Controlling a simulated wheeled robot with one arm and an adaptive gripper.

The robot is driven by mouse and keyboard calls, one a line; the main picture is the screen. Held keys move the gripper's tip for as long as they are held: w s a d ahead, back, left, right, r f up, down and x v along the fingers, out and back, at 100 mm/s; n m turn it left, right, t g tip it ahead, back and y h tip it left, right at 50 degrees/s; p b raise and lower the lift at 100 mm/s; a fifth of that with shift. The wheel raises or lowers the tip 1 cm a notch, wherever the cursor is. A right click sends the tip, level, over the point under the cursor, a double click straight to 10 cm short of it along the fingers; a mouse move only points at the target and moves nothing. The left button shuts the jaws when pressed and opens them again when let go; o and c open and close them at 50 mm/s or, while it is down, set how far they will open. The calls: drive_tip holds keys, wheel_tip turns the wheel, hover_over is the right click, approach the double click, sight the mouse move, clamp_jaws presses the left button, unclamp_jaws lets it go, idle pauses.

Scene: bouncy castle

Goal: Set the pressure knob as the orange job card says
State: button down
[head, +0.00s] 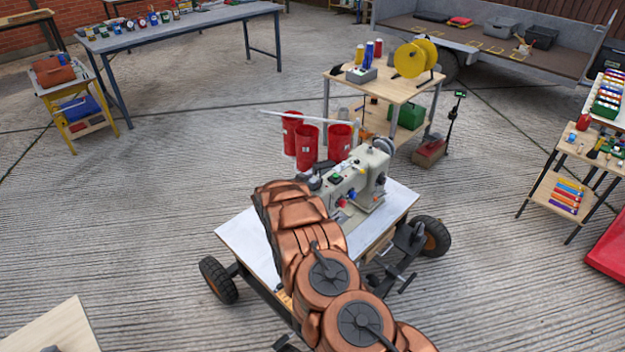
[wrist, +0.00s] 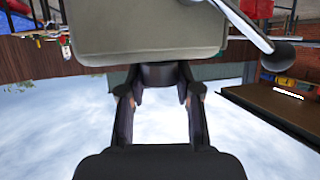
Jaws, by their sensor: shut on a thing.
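A pale beige sewing machine (head: 368,180) stands on a white-topped wheeled cart, with small red and blue knobs on its near side. In the wrist view its beige body (wrist: 145,30) fills the upper middle. A dark round knob (wrist: 160,74) sits against the edge of that body. My gripper (wrist: 159,95) is shut on this knob, one finger on each side. In the head view my arm reaches over the cart to the machine, and its links hide part of the machine's near end. The knob's marks cannot be read. I cannot make out the orange job card.
The cart top (head: 245,240) is bare at left. Red buckets (head: 307,145) are just behind the machine. A wooden stand (head: 385,85) with a yellow reel (head: 415,58) is farther back. A shelf unit (head: 560,190) stands at right. Open concrete lies to the left.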

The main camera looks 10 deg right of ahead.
drive_tip(key=shift+d, duration=0.15)
drive_tip(key=c, duration=0.8)
unclamp_jaws()
drive_tip(key=shift+s, duration=0.1)
drive_tip(key=v, duration=1.2)
